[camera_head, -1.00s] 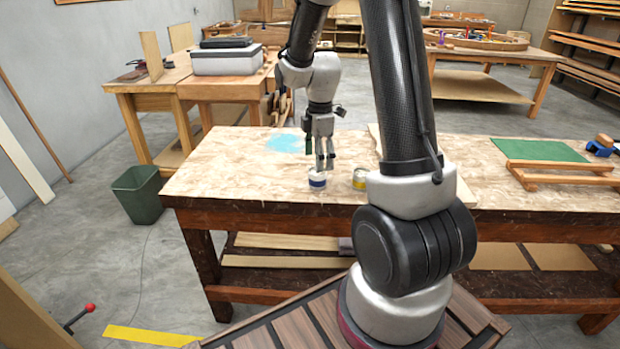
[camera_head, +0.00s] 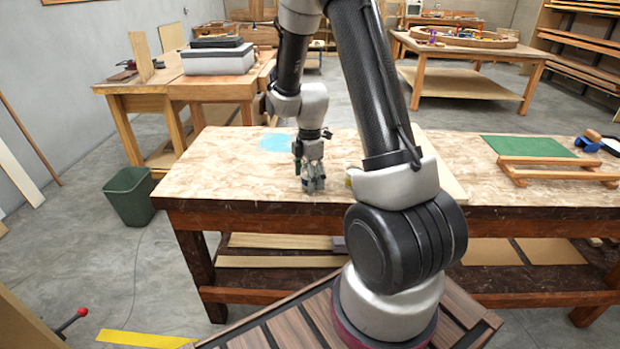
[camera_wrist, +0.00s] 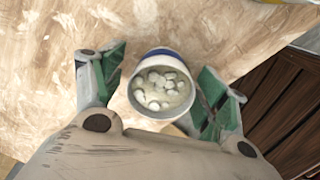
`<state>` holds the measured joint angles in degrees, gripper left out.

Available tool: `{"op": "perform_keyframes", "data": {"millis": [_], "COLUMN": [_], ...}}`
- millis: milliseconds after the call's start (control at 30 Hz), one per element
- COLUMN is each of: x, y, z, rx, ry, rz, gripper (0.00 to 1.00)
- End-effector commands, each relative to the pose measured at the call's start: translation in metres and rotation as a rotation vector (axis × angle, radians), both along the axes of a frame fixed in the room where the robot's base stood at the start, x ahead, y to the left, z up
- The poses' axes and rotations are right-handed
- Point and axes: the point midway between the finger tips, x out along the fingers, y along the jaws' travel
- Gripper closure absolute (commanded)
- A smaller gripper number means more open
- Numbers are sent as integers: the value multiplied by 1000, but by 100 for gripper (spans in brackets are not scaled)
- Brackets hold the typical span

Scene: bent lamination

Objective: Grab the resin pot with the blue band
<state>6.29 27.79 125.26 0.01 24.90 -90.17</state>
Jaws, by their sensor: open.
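The resin pot with the blue band (camera_wrist: 161,84) is a white, round, open pot holding pale resin with whitish lumps. In the wrist view it stands between my gripper's two green-padded fingers, and its blue band shows at the upper rim side. My gripper (camera_head: 313,186) is open around the pot, pointing down at the tabletop near its front edge. A gap shows at the left finger; at the right finger I cannot tell whether it touches. In the head view the fingers mostly hide the pot.
A yellow-banded pot (camera_head: 349,179) stands just right of my gripper, partly hidden by my arm. The workbench (camera_head: 225,170) has a light blue patch (camera_head: 276,142) behind left. A green mat (camera_head: 527,147) and a wooden frame (camera_head: 555,168) lie at the right.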

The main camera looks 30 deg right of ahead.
Motion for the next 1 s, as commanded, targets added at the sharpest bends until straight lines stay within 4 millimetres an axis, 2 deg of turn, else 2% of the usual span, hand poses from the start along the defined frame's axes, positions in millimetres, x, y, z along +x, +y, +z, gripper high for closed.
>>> {"op": "perform_keyframes", "data": {"millis": [33,300,567,667,1000], "x": [0,0,0,1,1], "y": [0,0,0,0,0], "z": [0,0,1,9,76], "rx": [0,0,0,0,0], "ry": [0,0,0,-1,-4], "rz": [0,0,0,0,0], "gripper": [30,79,79,79,79]}}
